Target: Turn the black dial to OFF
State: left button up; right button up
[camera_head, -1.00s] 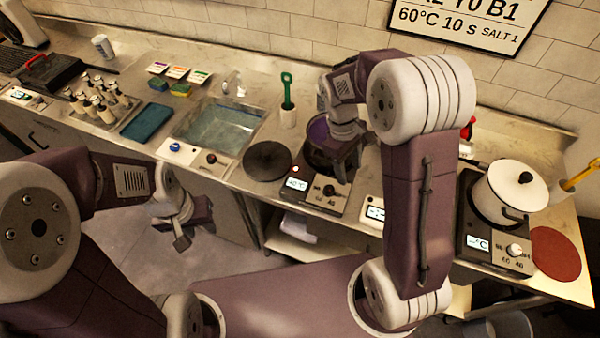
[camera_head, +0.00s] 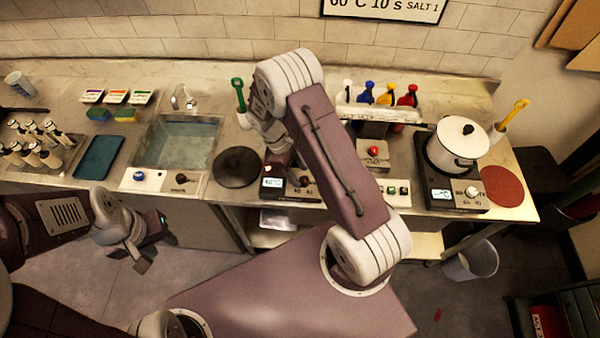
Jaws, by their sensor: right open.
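The left hot plate (camera_head: 288,194) stands on the counter right of the sink, with a lit display on its front. A dark dial (camera_head: 305,181) sits right of that display; its pointer setting is too small to read. My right gripper (camera_head: 284,160) is open just above and behind this front panel, partly hidden by its own arm. I cannot tell whether it touches anything. My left gripper (camera_head: 148,246) hangs low in front of the counter, left of the hot plate and away from it; its finger gap is unclear.
A black round pad (camera_head: 237,167) lies left of the hot plate. The sink (camera_head: 181,143) has a blue knob (camera_head: 138,175) and a dark knob (camera_head: 181,178) in front. A white pot (camera_head: 457,143) stands on the right hot plate (camera_head: 440,199). Several coloured bottles (camera_head: 385,95) stand behind.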

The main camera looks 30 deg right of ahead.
aim_at(304, 181)
jog(key=shift+s+d+f, duration=0.25)
jog(key=shift+d+f, duration=0.05)
jog(key=shift+f, duration=0.15)
jog(key=shift+s+d+f, duration=0.2)
jog(key=shift+d+f, duration=0.1)
jog(key=shift+f, duration=0.15)
jog(key=shift+a, duration=0.15)
jog(key=shift+w, duration=0.1)
jog(key=c, duration=0.5)
grip_shut()
pick_arm(q)
jog(key=shift+s+d+r, duration=0.15)
jog(key=shift+r, duration=0.2)
